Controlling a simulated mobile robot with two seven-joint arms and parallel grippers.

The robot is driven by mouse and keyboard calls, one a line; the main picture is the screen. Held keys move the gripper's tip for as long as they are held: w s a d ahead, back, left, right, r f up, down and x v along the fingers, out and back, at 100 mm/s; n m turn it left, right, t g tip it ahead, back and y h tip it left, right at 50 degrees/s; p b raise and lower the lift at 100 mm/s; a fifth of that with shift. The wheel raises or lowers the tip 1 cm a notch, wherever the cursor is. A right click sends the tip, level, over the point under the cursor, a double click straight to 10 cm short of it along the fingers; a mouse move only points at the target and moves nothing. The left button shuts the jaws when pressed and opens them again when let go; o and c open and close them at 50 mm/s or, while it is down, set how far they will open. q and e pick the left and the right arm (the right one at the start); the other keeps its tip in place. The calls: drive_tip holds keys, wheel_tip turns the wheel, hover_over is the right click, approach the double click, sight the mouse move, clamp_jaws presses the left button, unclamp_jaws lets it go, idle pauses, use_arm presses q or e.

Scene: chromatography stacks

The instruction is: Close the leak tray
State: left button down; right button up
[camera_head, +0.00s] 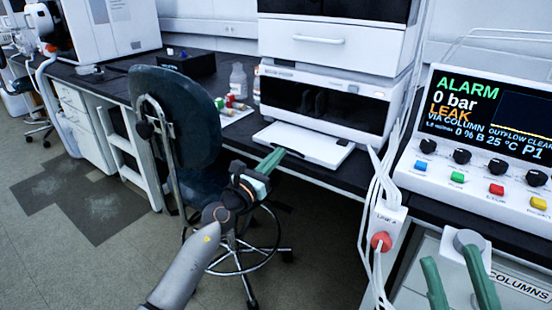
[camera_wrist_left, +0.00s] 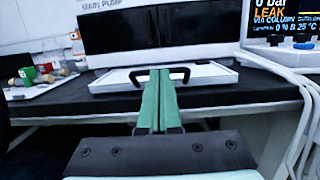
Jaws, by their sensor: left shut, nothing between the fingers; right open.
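The leak tray (camera_head: 310,147) is a flat white tray sticking out from the bottom of the instrument stack, over the black bench. It also shows in the left wrist view (camera_wrist_left: 212,74), with a black handle (camera_wrist_left: 183,70) at its front. My left gripper (camera_head: 272,158) is shut and empty at the tray's front edge. In the left wrist view its green fingers (camera_wrist_left: 158,78) overlap the middle of the handle; I cannot tell whether they touch it. My right gripper (camera_head: 449,258) is open at the lower right, near a grey round knob.
A stool (camera_head: 180,115) stands left of my left arm. A white tray with small coloured-cap vials (camera_head: 232,108) lies left of the stack. White tubes (camera_head: 383,180) hang to the right. A control panel (camera_head: 485,140) shows "ALARM" and "LEAK".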

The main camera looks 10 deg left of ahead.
sight(295, 148)
use_arm(q)
drive_tip(key=w+d+b, duration=0.1)
drive_tip(key=w+b, duration=0.1)
drive_tip(key=w+d+b, duration=0.1)
drive_tip(key=w+b, duration=0.1)
drive_tip(key=w, duration=0.1)
drive_tip(key=w+d+b, duration=0.1)
drive_tip(key=w+b, duration=0.1)
drive_tip(key=shift+w+f, duration=0.2)
drive_tip(key=shift+f, duration=0.05)
drive_tip(key=shift+w+d+r, duration=0.1)
drive_tip(key=shift+w, duration=0.1)
drive_tip(key=shift+w+r, duration=0.15)
drive_tip(key=shift+r, duration=0.05)
use_arm(e)
wheel_tip(295, 148, down, 7)
drive_tip(key=shift+a+g, duration=0.3)
drive_tip(key=shift+a, duration=0.15)
drive_tip(key=shift+w, duration=0.1)
